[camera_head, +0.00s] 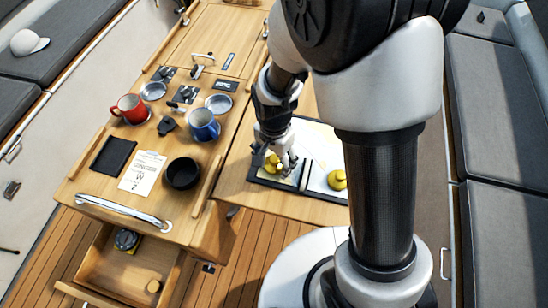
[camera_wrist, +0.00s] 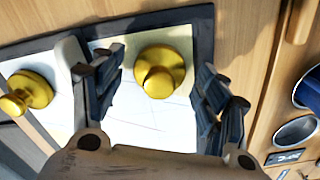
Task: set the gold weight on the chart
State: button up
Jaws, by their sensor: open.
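A gold weight (camera_head: 272,163) with a round knob stands on the left part of the chart (camera_head: 316,141). My gripper (camera_head: 283,167) is low over this weight. The wrist view shows the gripper (camera_wrist: 160,82) open, one finger on each side of the gold weight (camera_wrist: 161,66), with gaps between. The pale chart (camera_wrist: 140,122) shows around the weight. A second gold weight (camera_head: 337,180) is on the part of the chart right of a dark bar; it also shows in the wrist view (camera_wrist: 28,90). My arm hides part of the chart's right side.
A dark frame (camera_head: 262,180) borders the chart. On the table to the left are a red mug (camera_head: 131,108), a blue mug (camera_head: 204,125), a black bowl (camera_head: 182,174) and a paper note (camera_head: 143,172). A raised wooden rail (camera_head: 208,186) stands between them and the chart. A drawer (camera_head: 112,272) is open below.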

jog(key=shift+r, duration=0.1)
notch_tip(320, 180, up, 12)
jog(key=p, duration=0.3)
notch_tip(320, 180, up, 10)
jog(key=n+t, duration=0.2)
jog(key=n, duration=0.1)
send_over(275, 159)
jog(key=s+d, duration=0.4)
jog(key=d, duration=0.1)
jog(key=s+d+r+n+t, duration=0.2)
jog(key=s+d+r+n, duration=0.3)
jog(key=s, duration=0.4)
jog(key=shift+s+d+r+t, duration=0.2)
jog(key=shift+s+r+t, duration=0.1)
jog(key=shift+r, duration=0.4)
